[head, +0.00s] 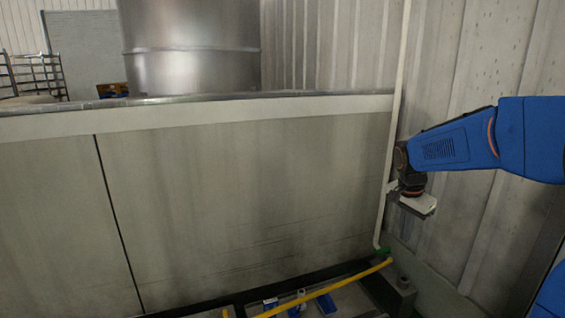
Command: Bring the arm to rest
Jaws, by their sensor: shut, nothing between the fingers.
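My blue arm (450,145) reaches in from the right side of the head view. At its end a dark wrist points down to my gripper (418,207), which has a pale body and a dark lower part. The gripper is shut and empty. It hangs in the air in front of the ribbed wall, just right of the white vertical pipe. The fingertips are small and hard to make out.
A large grey panelled housing (240,190) fills the left and middle. A metal drum (190,45) stands behind its top edge. A white pipe (397,100) runs down close to my gripper. A yellow bar (325,288) lies low in front. A ribbed wall (470,60) is at right.

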